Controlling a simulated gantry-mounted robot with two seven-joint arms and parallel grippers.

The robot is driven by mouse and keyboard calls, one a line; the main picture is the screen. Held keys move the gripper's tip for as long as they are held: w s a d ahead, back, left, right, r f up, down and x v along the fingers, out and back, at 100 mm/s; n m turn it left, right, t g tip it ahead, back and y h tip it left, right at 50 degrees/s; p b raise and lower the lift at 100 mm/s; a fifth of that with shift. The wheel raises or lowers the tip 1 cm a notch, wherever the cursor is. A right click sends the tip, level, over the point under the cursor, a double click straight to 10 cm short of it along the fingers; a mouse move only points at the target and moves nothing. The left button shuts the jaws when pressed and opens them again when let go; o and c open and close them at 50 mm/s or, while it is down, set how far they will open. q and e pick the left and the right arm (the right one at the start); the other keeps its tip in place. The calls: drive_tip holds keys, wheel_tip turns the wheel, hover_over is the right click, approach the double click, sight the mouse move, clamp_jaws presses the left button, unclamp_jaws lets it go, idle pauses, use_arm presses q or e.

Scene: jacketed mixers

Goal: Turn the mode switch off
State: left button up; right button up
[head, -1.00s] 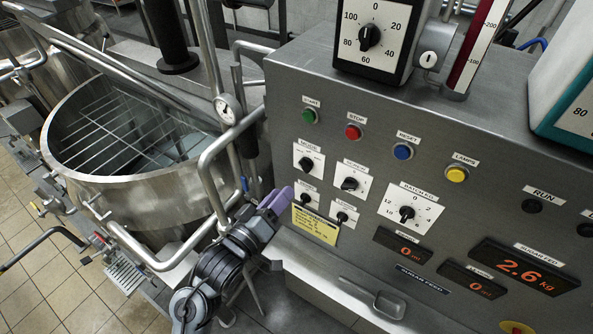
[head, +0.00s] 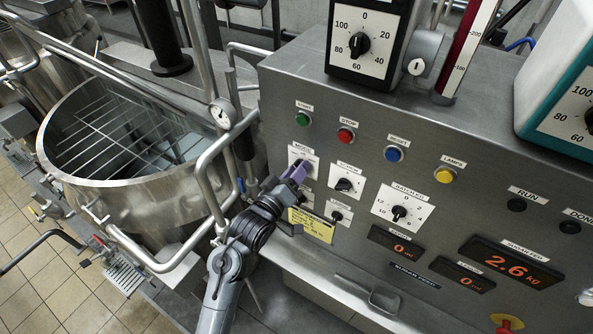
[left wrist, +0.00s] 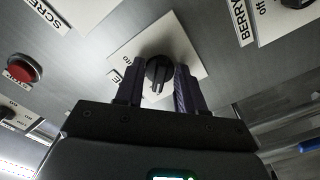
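The mode switch is a black knob on a white plate (head: 304,153) under a MODE label, on the upper left of the control panel's switch group. In the head view my left gripper (head: 297,172) is at this plate and hides the knob. In the left wrist view the black knob (left wrist: 158,72) lies between the two dark fingers of my left gripper (left wrist: 160,84). The fingers are apart, one on each side of the knob. I cannot tell whether either touches it. The knob's exact setting is unclear. My right gripper is not in view.
Close by on the panel are the screw switch (head: 344,185), a lower switch (head: 337,215), the batch dial (head: 399,212) and a yellow note (head: 312,225). Green (head: 302,119) and red (head: 345,135) buttons sit above. A steel vessel (head: 125,200) with pipe rails stands left.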

use_arm(q)
clamp_jaws()
drive_tip(key=shift+m, duration=4.4)
unclamp_jaws()
